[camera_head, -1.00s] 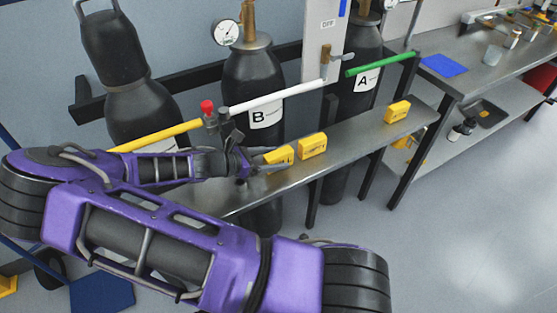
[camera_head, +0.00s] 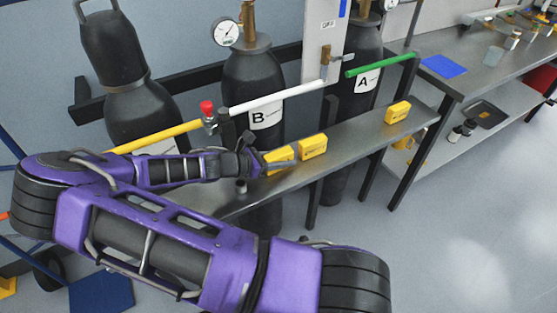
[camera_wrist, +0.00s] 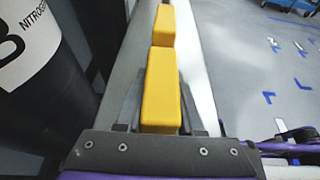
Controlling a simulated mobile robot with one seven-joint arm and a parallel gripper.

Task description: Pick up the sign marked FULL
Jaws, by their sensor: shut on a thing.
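Three yellow block-shaped signs are on the narrow metal shelf (camera_head: 345,143). My gripper (camera_head: 266,161) is shut on the nearest sign (camera_head: 282,155), at the left of the group. In the wrist view this sign (camera_wrist: 160,92) lies between my two dark fingers, with its plain yellow top towards the camera. A second sign (camera_head: 313,147) stands just to its right; it also shows straight beyond the held one in the wrist view (camera_wrist: 164,24). A third sign (camera_head: 398,112) stands farther right. The lettering is too small to read, so I cannot tell which says FULL.
Gas cylinders labelled B (camera_head: 262,85) and A (camera_head: 365,90) stand behind the shelf. White (camera_head: 275,98), yellow (camera_head: 165,136) and green (camera_head: 380,63) bars run above it. A workbench (camera_head: 480,70) is at the right. The floor in front is clear.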

